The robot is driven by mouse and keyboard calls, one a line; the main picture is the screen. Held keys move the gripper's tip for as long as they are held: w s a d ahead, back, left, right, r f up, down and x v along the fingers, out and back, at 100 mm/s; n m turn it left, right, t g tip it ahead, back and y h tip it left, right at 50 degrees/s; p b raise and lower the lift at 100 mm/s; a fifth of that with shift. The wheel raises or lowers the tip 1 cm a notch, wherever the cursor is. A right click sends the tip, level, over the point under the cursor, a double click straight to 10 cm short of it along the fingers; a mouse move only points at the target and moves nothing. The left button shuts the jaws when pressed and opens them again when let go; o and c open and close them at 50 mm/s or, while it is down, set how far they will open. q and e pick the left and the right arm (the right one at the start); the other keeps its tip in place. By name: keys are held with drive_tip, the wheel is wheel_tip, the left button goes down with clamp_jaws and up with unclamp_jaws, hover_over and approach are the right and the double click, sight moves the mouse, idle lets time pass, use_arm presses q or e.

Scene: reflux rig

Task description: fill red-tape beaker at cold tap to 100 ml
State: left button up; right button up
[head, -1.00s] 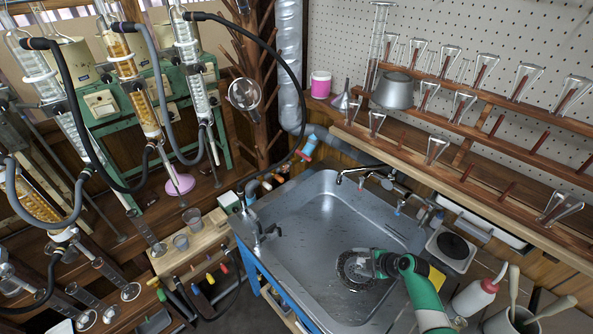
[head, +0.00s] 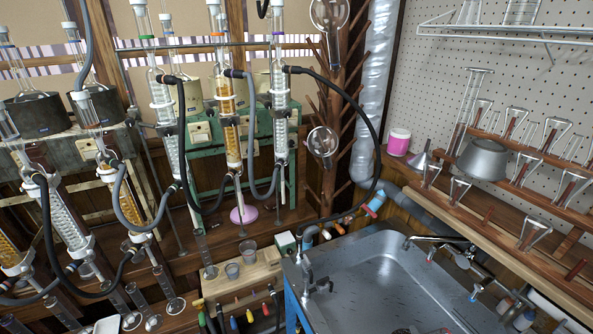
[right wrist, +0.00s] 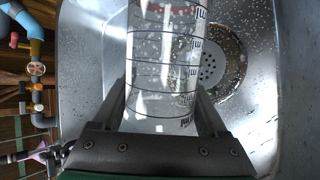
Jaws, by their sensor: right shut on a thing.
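In the right wrist view, my right gripper (right wrist: 163,95) is shut on a clear glass beaker (right wrist: 160,78) with dark graduation lines and a red band at the top edge of the picture. The beaker is over the steel sink (right wrist: 85,70), with the round drain (right wrist: 212,62) beside and behind it. I cannot tell whether it holds water. My left gripper is not in view.
A wooden block (head: 225,288) left of the sink (head: 375,285) carries small glass beakers (head: 248,252). Glass condensers and black hoses (head: 365,130) stand at the left. The visible sink basin is mostly clear.

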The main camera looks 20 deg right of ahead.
drive_tip(key=shift+a+h, duration=0.15)
drive_tip(key=shift+h, duration=0.15)
drive_tip(key=shift+r, duration=0.2)
drive_tip(key=shift+d+f, duration=0.1)
drive_tip(key=shift+d, duration=0.1)
drive_tip(key=shift+f, duration=0.1)
